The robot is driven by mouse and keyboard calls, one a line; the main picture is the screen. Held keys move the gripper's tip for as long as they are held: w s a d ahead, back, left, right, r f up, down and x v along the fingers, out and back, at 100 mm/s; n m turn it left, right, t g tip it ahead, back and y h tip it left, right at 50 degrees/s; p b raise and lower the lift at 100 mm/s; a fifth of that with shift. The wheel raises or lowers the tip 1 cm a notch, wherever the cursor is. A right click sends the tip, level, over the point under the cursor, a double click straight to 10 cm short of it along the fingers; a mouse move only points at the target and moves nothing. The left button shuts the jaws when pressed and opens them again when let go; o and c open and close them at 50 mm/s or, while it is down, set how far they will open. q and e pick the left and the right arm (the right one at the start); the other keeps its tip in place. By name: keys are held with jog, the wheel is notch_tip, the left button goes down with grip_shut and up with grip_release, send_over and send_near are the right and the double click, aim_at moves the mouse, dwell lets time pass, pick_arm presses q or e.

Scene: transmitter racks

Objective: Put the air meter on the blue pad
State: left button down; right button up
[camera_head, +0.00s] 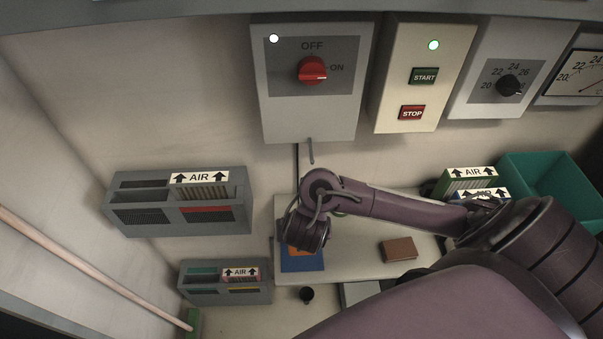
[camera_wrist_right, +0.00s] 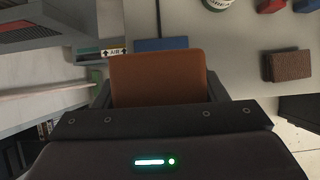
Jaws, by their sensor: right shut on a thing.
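My right gripper (camera_wrist_right: 159,92) is shut on an orange-brown boxy thing, which I take to be the air meter (camera_wrist_right: 158,72). No dial or lettering shows on it. The blue pad also shows in the wrist view (camera_wrist_right: 160,44), just beyond the held thing. The air meter overlaps the pad in the picture; I cannot tell whether they touch. My left gripper is not in view.
A brown block (camera_head: 398,249) lies to the right on the pale shelf (camera_head: 345,262). A small black round thing (camera_head: 306,294) is below the pad. Grey AIR racks (camera_head: 243,219) (camera_head: 268,294) are at left, a green bin (camera_head: 553,185) at right. Switch boxes (camera_head: 311,115) hang above.

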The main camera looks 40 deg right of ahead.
jog(key=b+x, duration=0.2)
jog(key=x, duration=0.1)
jog(key=shift+w+d+b, duration=0.3)
jog(key=shift+w, duration=0.1)
notch_tip(320, 180, down, 4)
jog(key=b, duration=0.3)
jog(key=shift+f, duration=0.15)
jog(key=shift+w, duration=0.2)
jog(key=shift+s+f+b, duration=0.1)
jog(key=shift+f+b, duration=0.05)
jog(key=shift+b, duration=0.15)
jog(key=o, duration=1.1)
